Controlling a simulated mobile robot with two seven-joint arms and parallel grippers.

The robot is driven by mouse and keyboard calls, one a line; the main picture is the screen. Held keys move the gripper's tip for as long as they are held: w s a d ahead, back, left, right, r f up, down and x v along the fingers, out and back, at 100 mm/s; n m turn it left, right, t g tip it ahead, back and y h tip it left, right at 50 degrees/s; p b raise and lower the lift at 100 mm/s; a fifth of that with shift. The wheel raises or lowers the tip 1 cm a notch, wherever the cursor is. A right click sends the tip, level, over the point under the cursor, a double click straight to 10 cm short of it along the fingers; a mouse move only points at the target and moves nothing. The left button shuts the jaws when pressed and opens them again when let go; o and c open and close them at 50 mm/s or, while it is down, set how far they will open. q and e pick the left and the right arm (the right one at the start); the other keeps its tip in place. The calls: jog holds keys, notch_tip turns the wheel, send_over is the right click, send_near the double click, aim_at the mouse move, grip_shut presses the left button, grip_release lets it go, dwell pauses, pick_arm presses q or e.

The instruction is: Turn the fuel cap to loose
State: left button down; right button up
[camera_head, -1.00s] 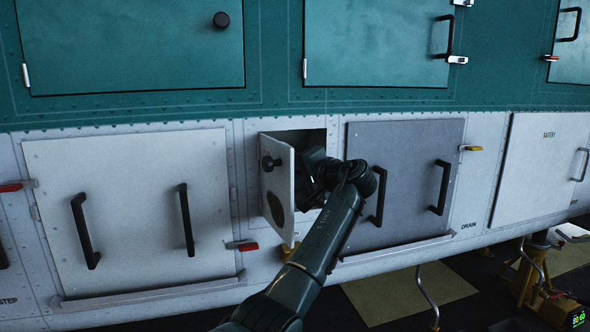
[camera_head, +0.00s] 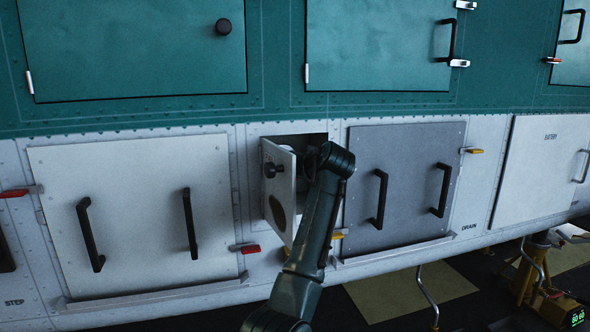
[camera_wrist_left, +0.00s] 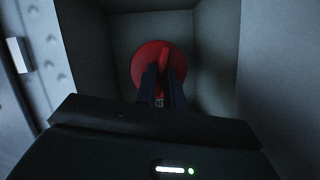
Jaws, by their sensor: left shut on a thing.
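The red round fuel cap (camera_wrist_left: 144,60) sits at the back of a small recessed compartment in the left wrist view, with a raised red grip bar across its middle. My left gripper (camera_wrist_left: 164,76) reaches into the compartment, its two dark fingers shut on the lower part of the bar. In the head view, my left arm covers much of the compartment (camera_head: 308,139), and the cap and fingertips are hidden there. The small compartment door (camera_head: 281,195) stands open on the left, with a black knob (camera_head: 271,170). My right gripper is in neither view.
The compartment walls (camera_wrist_left: 218,60) are close around my gripper. A white panel (camera_head: 140,215) with black handles lies left of the compartment, a grey panel (camera_head: 405,190) right. A red latch (camera_head: 249,249) and a yellow latch (camera_head: 337,236) sit near the opening.

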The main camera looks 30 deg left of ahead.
pick_arm(q)
jog(key=shift+s+n+t+h, duration=0.1)
jog(key=shift+n+t+h, duration=0.25)
jog(key=shift+n, duration=0.25)
dwell(0.3)
jog(key=c, duration=1.5)
grip_release()
